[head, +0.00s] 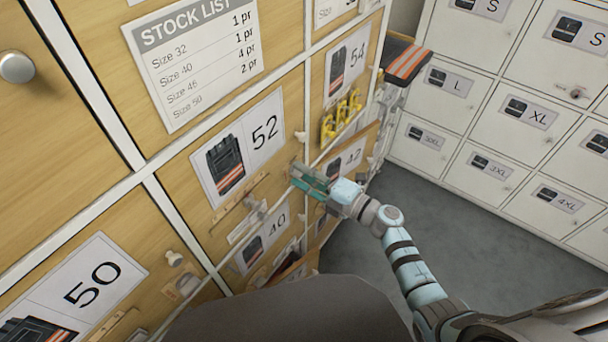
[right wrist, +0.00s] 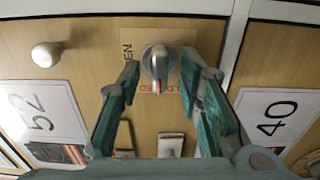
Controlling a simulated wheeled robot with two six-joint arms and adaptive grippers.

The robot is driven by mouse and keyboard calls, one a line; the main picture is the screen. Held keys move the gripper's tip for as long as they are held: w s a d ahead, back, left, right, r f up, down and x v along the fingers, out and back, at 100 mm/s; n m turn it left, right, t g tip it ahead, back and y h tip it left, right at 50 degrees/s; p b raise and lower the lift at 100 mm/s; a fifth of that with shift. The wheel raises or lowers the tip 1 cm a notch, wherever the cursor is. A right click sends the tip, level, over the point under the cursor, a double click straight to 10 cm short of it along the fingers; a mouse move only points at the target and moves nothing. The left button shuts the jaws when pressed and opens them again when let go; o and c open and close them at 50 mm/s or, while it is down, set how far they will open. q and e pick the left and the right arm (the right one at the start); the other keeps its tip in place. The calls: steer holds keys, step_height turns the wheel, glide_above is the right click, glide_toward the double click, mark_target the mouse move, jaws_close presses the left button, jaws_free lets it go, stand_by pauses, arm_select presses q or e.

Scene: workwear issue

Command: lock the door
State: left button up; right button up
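A grey turn knob (right wrist: 158,62) stands on a wooden front between the 52 and 40 labels in the right wrist view. A small plate (right wrist: 178,88) behind it carries partly hidden lettering, "EN" at the left and red letters below. My right gripper (head: 308,181) is at the wooden fronts in the head view. In the right wrist view its teal fingers are apart, one on each side of the knob, with gaps visible. Nothing is held. The knob is not clearly visible in the head view, near the gripper. My left gripper is not in view.
A round knob (right wrist: 46,54) and a metal catch (right wrist: 171,144) are near the fingers. Yellow hooks (head: 341,114) stick out above the gripper in the head view. White lockers (head: 478,121) line the right side. Grey floor (head: 480,245) is free between.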

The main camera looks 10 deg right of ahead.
steer(key=v, duration=1.2)
